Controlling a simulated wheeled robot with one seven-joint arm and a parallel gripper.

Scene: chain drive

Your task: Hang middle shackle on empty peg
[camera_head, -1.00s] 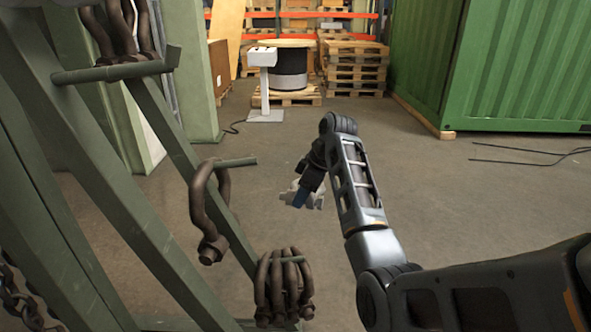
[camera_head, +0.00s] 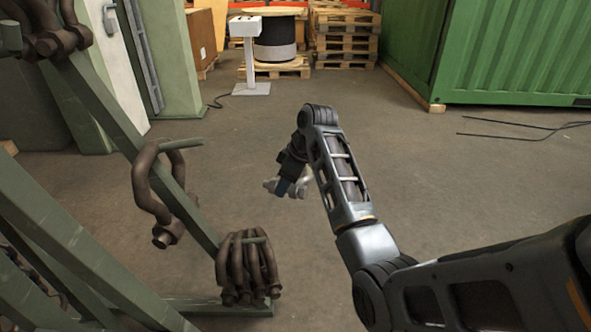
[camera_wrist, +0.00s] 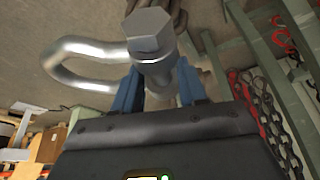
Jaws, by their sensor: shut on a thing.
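My gripper (camera_head: 284,187) hangs over the floor, right of the green rack and clear of it. It is shut on a shiny silver shackle (camera_head: 269,184). In the wrist view the blue fingers close on the shackle (camera_wrist: 75,55) near its hex bolt head; its bent bow extends left. A brown shackle (camera_head: 147,185) hangs alone on the rack's middle peg (camera_head: 185,144). Several brown shackles (camera_head: 247,270) crowd the lower peg (camera_head: 256,240). More brown shackles (camera_head: 55,40) hang at the top left, partly cut off. Every peg I can make out carries shackles.
The green rack (camera_head: 95,105) has slanted beams filling the left side. A white stand (camera_head: 249,55), stacked pallets (camera_head: 345,40) and a green container (camera_head: 500,50) are farther back. The floor around my gripper is open. In the wrist view, chains (camera_wrist: 268,110) hang at the right.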

